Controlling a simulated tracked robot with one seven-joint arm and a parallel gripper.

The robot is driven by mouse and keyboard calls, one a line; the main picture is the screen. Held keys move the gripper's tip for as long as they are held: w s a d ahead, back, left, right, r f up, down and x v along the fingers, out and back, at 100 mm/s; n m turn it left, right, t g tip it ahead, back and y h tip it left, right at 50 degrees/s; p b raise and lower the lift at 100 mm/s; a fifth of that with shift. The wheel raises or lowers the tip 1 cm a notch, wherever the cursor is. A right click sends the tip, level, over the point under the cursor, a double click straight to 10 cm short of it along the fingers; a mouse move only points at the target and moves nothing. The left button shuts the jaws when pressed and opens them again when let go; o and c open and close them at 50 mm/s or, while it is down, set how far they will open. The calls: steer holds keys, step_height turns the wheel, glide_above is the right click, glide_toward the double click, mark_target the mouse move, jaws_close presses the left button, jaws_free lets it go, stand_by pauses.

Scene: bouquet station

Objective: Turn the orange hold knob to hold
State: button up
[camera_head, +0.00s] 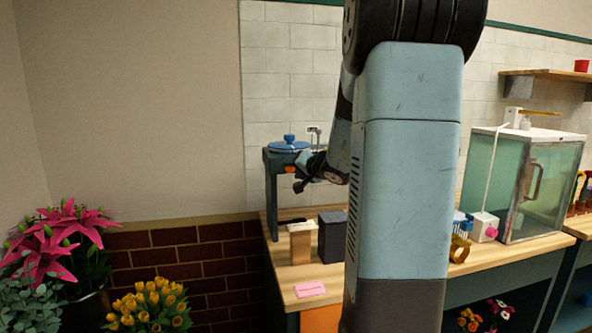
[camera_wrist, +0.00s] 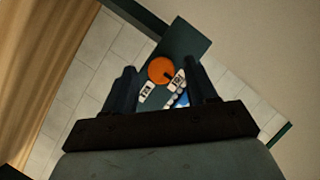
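The orange hold knob (camera_wrist: 160,70) is a round disc on a dark panel (camera_wrist: 186,42), and a dark mark on it points toward the lower right. Two small white labels, one on the left (camera_wrist: 146,90) and one on the right (camera_wrist: 178,79), sit just below it in the wrist view; their print is too small to read. My gripper (camera_wrist: 160,66) is open, with one finger on each side of the knob in the picture; contact cannot be told. In the head view the knob (camera_head: 290,170) shows small on the dark stand, beside my gripper (camera_head: 298,186).
A blue lidded top (camera_head: 288,146) sits on the dark stand (camera_head: 270,198). On the wooden bench are a tan block (camera_head: 301,245), a dark box (camera_head: 332,238) and a pink card (camera_head: 310,289). A glass tank (camera_head: 540,190) stands right; flowers (camera_head: 62,237) stand left.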

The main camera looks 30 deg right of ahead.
steer(key=c, duration=0.9)
steer(key=shift+d, duration=0.35)
steer(key=shift+c, duration=0.5)
steer(key=shift+s+a, duration=0.1)
steer(key=shift+a, duration=0.05)
steer(key=shift+a+f, duration=0.1)
steer(key=shift+a, duration=0.05)
steer(key=m, duration=0.1)
steer(key=m+t+y, duration=0.1)
steer(key=m, duration=0.1)
steer(key=shift+f+t, duration=0.25)
steer(key=shift+t, duration=0.05)
steer(key=m, duration=0.1)
steer(key=m+t, duration=0.1)
steer(key=m, duration=0.1)
steer(key=m+t+y, duration=0.1)
steer(key=shift+f, duration=0.3)
steer(key=m, duration=0.2)
steer(key=m+t, duration=0.1)
steer(key=m, duration=0.1)
steer(key=m+t+h, duration=0.1)
steer(key=m, duration=0.1)
steer(key=shift+f, duration=0.3)
steer(key=shift+a+f+m+t+h, duration=0.1)
steer(key=shift+m+t+h, duration=0.35)
steer(key=shift+m, duration=0.7)
steer(key=shift+a+m+t+h, duration=0.1)
steer(key=shift+m+t+h, duration=0.3)
steer(key=shift+m, duration=0.75)
steer(key=shift+h, duration=0.25)
